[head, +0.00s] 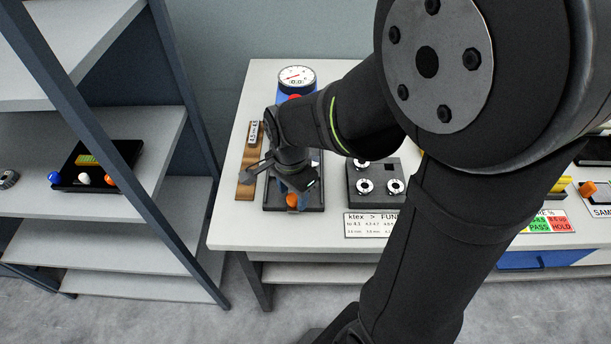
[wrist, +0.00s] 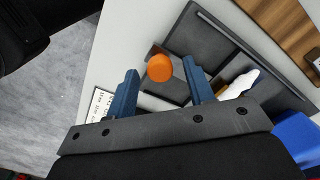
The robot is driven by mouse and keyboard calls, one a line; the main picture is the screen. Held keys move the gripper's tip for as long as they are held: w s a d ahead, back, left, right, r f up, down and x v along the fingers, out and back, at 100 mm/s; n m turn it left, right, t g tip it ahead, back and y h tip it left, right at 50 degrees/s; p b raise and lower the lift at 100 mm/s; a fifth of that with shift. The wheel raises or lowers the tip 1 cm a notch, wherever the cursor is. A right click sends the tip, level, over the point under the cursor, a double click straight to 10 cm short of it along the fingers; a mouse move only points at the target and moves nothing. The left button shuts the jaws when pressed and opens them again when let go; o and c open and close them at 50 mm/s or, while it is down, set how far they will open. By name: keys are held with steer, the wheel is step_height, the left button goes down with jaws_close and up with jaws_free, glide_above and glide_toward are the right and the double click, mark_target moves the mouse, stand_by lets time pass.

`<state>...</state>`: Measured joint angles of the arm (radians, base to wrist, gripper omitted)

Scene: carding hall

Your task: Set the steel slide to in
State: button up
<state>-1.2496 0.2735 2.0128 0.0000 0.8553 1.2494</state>
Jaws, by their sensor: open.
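I cannot pick out a steel slide for certain in either view. My gripper (head: 287,187) is over the dark tray (head: 268,208) near the table's left end. In the wrist view its two blue fingers (wrist: 161,76) stand apart, with nothing seen clamped between them. An orange round piece (wrist: 160,68) shows between and just beyond the fingertips; whether they touch it I cannot tell. It also shows at the tray's front in the head view (head: 292,200). My wrist hides much of the tray and the blue device (head: 311,108) behind it.
A wooden strip (head: 246,177) with a label lies left of the tray. A white piece (wrist: 238,84) lies in another tray compartment. A dark block (head: 374,184) with white round pieces stands to the right. Shelves (head: 150,205) stand left of the table.

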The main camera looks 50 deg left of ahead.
steer(key=shift+f, duration=0.15)
steer(key=shift+c, duration=0.2)
jaws_close()
steer(key=w+a, duration=0.8)
steer(key=shift+a, duration=0.1)
steer(key=shift+w, duration=0.1)
steer(key=shift+o, duration=0.2)
jaws_free()
steer(key=shift+r, duration=0.2)
step_height(320, 180, up, 17)
stand_by(0.3)
